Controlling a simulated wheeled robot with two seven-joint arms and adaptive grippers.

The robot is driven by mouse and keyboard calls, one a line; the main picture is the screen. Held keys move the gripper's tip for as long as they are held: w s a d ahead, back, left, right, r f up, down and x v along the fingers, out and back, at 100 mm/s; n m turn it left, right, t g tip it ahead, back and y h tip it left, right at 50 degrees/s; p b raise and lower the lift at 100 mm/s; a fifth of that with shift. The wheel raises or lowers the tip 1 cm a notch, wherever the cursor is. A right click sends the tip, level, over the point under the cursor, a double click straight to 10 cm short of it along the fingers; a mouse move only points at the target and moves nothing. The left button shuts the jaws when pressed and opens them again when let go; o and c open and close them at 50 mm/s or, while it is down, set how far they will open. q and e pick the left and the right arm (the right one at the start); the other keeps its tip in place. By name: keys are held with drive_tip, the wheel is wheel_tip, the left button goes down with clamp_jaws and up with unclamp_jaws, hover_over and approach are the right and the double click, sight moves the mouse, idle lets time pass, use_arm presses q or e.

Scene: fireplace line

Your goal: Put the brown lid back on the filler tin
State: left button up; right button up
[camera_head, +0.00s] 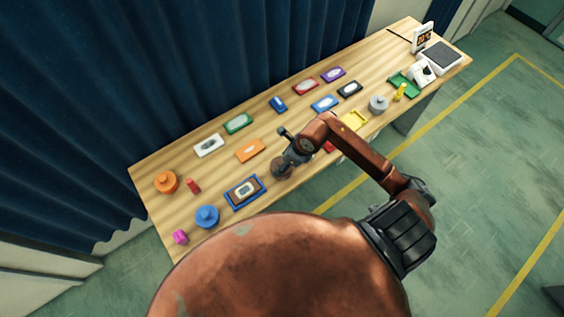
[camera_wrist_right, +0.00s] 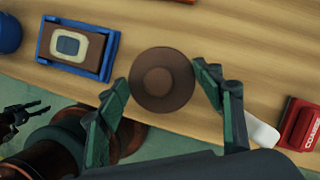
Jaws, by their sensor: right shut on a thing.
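The brown lid (camera_wrist_right: 161,80) is round with a raised middle knob. In the right wrist view it sits between the two fingers of my right gripper (camera_wrist_right: 165,92), which is shut on it. In the head view the right gripper (camera_head: 284,160) is over the front part of the table, with the brown lid (camera_head: 281,170) under it. I cannot tell whether a tin is beneath the lid; no open tin shows clearly. Part of a dark gripper, seemingly my left one (camera_wrist_right: 22,114), shows at the left edge of the right wrist view; its opening is unclear.
A blue tray (camera_head: 262,202) with a brown piece is left of the lid. Blue (camera_head: 207,216) and orange (camera_head: 166,182) round tins stand farther left. A grey round tin (camera_head: 378,104) is to the right. Coloured flat cases line the back.

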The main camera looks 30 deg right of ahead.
sight(282, 163)
drive_tip(key=shift+f+b, duration=0.65)
drive_tip(key=shift+f, duration=0.1)
drive_tip(key=o, duration=1.2)
drive_tip(key=shift+r, duration=0.1)
drive_tip(key=shift+o, duration=0.2)
drive_tip(key=o, duration=0.5)
drive_tip(key=shift+r+p, duration=0.45)
drive_tip(key=shift+r, duration=0.2)
drive_tip(key=shift+r+p, duration=2.2)
drive_tip(key=shift+r, duration=1.25)
drive_tip(key=shift+a, duration=0.1)
